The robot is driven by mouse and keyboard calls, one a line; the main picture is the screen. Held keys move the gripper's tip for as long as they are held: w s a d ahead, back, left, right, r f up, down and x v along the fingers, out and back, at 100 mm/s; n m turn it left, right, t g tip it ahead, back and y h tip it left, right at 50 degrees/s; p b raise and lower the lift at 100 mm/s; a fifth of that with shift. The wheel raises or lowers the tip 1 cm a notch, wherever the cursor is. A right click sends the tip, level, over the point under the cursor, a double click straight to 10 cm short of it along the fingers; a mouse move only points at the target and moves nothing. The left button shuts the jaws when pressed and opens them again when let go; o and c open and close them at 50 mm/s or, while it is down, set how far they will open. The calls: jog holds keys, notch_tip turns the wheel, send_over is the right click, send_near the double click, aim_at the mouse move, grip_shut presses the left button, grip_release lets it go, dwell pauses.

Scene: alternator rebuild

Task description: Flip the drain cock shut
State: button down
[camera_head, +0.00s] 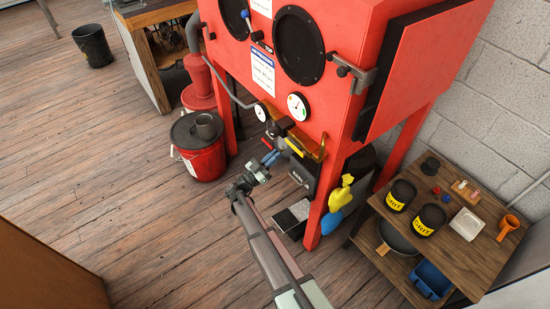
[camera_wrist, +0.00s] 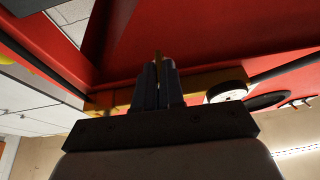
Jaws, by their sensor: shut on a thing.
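The red blasting cabinet (camera_head: 335,90) stands on legs, with a brass-yellow pipe or rail (camera_head: 318,150) along its lower front. A small yellow lever (camera_head: 294,147), which looks like the drain cock's handle, sticks out near a dark round fitting. My gripper (camera_head: 271,157) reaches up to it from the front. The yellow bar (camera_wrist: 112,101) crosses behind the fingers. The cock's body is mostly hidden, and I cannot tell its exact angle.
Pressure gauges (camera_head: 298,106) sit just above on the cabinet front. A red bucket (camera_head: 200,160) with a dark lid stands to the left. Yellow and blue gloves (camera_head: 340,195) hang by the right leg. A wooden shelf (camera_head: 470,262) with grit tins is at right.

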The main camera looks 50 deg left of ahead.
jog(key=shift+a+r+m+h, duration=0.15)
jog(key=shift+m+h, duration=0.15)
jog(key=shift+h, duration=0.3)
jog(key=c, duration=1.2)
grip_release()
jog(key=shift+c, duration=0.2)
jog(key=v, duration=1.3)
jog(key=shift+s+f, duration=0.3)
jog(key=shift+s, duration=0.05)
